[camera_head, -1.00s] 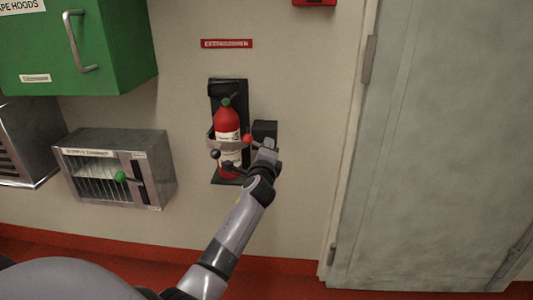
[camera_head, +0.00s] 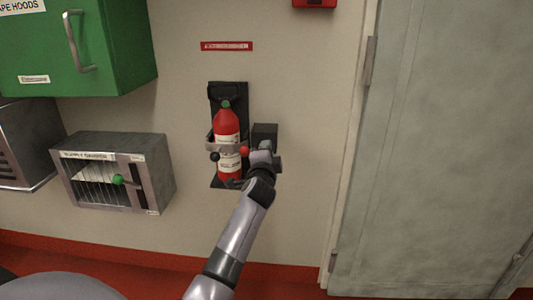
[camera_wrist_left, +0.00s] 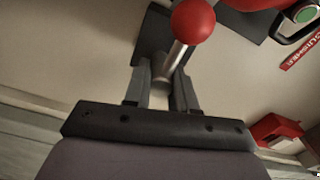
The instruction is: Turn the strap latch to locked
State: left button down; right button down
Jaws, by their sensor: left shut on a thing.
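The strap latch shows as a red ball knob (camera_head: 244,151) on a metal lever, just right of the red fire extinguisher (camera_head: 227,132). In the left wrist view the knob (camera_wrist_left: 193,21) tops a shiny shaft (camera_wrist_left: 174,58). My left gripper (camera_wrist_left: 161,84) is shut on this lever, with the shaft between its fingers and the knob beyond the tips. In the head view my left gripper (camera_head: 263,149) is in front of the black latch box (camera_head: 265,134) and hides part of it. The extinguisher stands upright in a black wall bracket (camera_head: 229,88). My right gripper is not in view.
A grey cabinet (camera_head: 148,158) with a green knob (camera_head: 118,180) is on the wall at left, below a green cabinet (camera_head: 115,40). A grey door (camera_head: 440,150) fills the right side.

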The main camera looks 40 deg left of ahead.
pick_arm(q)
jog(key=shift+d+f, duration=0.1)
jog(key=c, duration=0.9)
grip_release()
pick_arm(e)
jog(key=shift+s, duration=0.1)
pick_arm(q)
jog(key=p+v, duration=0.1)
jog(key=v, duration=0.6)
jog(key=shift+s+p, duration=0.1)
jog(key=shift+p, duration=0.3)
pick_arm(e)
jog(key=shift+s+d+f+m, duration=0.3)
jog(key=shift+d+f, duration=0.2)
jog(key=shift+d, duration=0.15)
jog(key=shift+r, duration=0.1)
